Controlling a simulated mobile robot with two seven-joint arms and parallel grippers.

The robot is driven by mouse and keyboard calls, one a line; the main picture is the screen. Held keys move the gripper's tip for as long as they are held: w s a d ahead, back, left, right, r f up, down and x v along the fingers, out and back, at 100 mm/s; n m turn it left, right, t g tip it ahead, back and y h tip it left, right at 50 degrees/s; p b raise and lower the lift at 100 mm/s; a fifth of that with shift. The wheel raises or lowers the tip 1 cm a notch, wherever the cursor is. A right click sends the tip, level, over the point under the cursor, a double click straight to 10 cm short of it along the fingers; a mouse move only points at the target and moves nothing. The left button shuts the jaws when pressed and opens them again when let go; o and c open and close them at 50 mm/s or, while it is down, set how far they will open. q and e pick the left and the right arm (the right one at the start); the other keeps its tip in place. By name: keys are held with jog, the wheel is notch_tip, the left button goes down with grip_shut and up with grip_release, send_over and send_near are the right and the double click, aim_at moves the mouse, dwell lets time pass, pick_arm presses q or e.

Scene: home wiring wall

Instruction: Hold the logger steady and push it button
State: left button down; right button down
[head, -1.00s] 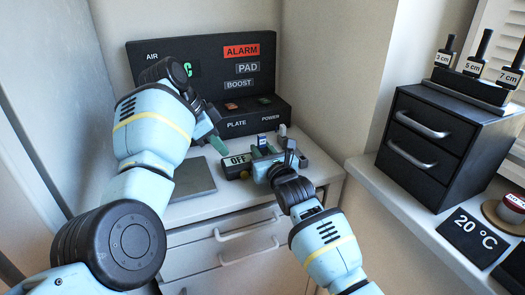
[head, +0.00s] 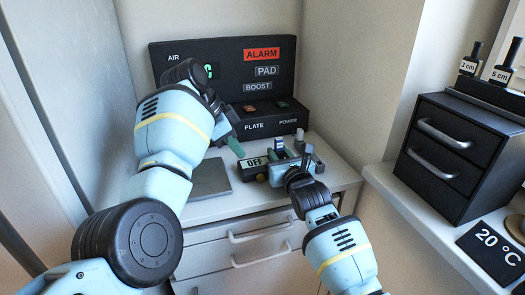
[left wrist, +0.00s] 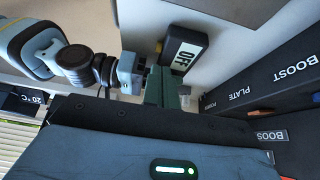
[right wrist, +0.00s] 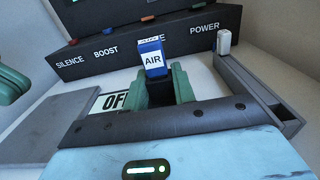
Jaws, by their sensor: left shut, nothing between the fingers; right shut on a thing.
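A dark box with a white OFF display (head: 254,163), which looks like the logger, sits on the white cabinet top. Its display also shows in the left wrist view (left wrist: 183,56) and partly in the right wrist view (right wrist: 112,100). My left gripper (head: 236,148) is shut and empty, just left of and behind the box. My right gripper (head: 282,160) is right of the box. In the right wrist view its green fingers (right wrist: 161,90) are shut around a dark lower part beneath an upright blue AIR-labelled piece (right wrist: 152,56). The fingers hide exactly where they grip.
A black panel (head: 205,85) with ALARM, PAD and BOOST labels stands behind. A flat grey plate (head: 209,180) lies left of the box. A grey frame (right wrist: 258,90) with a white piece (right wrist: 224,42) is at right. A black drawer unit (head: 455,150) stands on the right ledge.

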pick_arm(q)
jog(key=a+r+n+t+y, duration=0.2)
jog(key=a+t, duration=0.1)
jog(key=a, duration=0.2)
jog(key=s+d+f+t, duration=0.2)
jog(key=s+d, duration=0.7)
jog(key=s, duration=0.2)
jog(key=shift+s+f+m+y, duration=0.15)
jog(key=shift+f+m+y, duration=0.1)
jog(key=shift+m+y, duration=0.15)
